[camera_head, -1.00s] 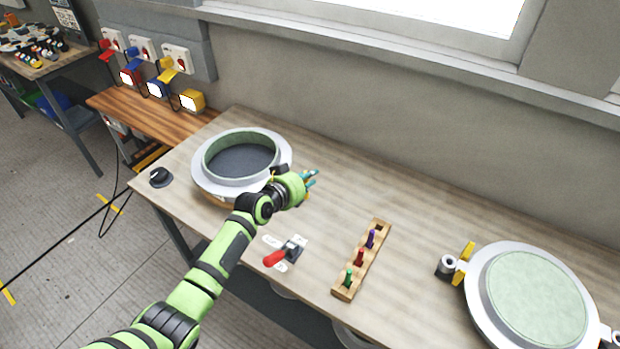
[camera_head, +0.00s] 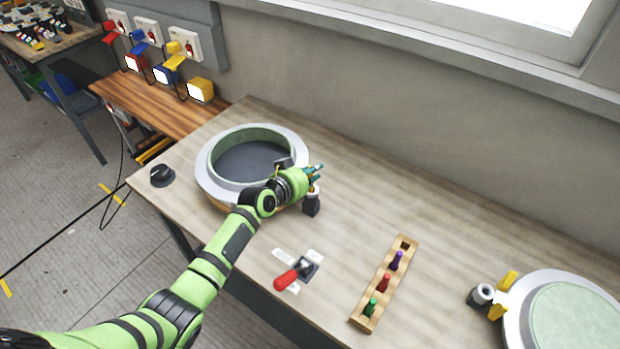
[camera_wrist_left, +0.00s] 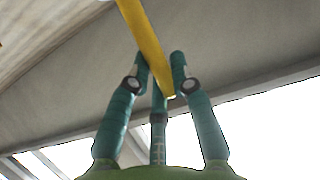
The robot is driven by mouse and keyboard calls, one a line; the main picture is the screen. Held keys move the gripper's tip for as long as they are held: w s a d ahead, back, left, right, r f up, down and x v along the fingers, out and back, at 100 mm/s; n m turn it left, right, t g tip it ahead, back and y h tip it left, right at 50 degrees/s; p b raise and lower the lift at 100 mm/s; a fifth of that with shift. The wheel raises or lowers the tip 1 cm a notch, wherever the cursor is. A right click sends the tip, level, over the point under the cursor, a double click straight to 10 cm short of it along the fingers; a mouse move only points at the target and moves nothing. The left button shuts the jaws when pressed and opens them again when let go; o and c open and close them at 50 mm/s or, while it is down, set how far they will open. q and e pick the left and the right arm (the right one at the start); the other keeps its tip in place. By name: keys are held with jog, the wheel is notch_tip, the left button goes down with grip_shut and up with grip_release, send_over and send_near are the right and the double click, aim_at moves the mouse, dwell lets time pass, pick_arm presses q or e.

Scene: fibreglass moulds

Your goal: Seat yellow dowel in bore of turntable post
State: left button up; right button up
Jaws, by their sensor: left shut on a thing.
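My left gripper (camera_head: 318,172) is at the right rim of the left round mould turntable (camera_head: 206,183), just above a dark post with a pale top (camera_head: 311,205). The wrist view shows the teal fingers (camera_wrist_left: 160,72) shut on a long yellow dowel (camera_wrist_left: 143,35), which runs at a slant past the fingertips. In the head view the dowel is hidden or too small to make out. I cannot tell whether it touches the post or its bore. A second post (camera_head: 482,294) with an open pale ring stands beside the right round mould (camera_head: 575,320). My right gripper is not in view.
A wooden rack (camera_head: 361,322) holds purple, red and green pegs and has an empty hole at its far end. A red-handled lever (camera_head: 287,279) is mounted in front of the gripper. A black knob (camera_head: 161,175) is at the left edge. The tabletop behind the rack is clear.

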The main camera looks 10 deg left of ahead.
aim_at(312, 192)
pick_arm(q)
notch_tip(312, 192, down, 4)
jog(key=shift+f+b, duration=0.15)
jog(key=shift+b, duration=1.1)
jog(key=shift+w+d, duration=0.1)
jog(key=o, duration=0.6)
jog(key=shift+r, duration=0.2)
jog(key=shift+o, duration=0.2)
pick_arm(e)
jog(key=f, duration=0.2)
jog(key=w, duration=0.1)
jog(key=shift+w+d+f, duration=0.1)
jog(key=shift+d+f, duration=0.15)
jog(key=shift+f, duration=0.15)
pick_arm(q)
jog(key=shift+s+a+r, duration=0.2)
jog(key=shift+s+a, duration=0.05)
jog(key=shift+s, duration=0.2)
jog(key=v, duration=1.1)
jog(key=shift+r, duration=0.1)
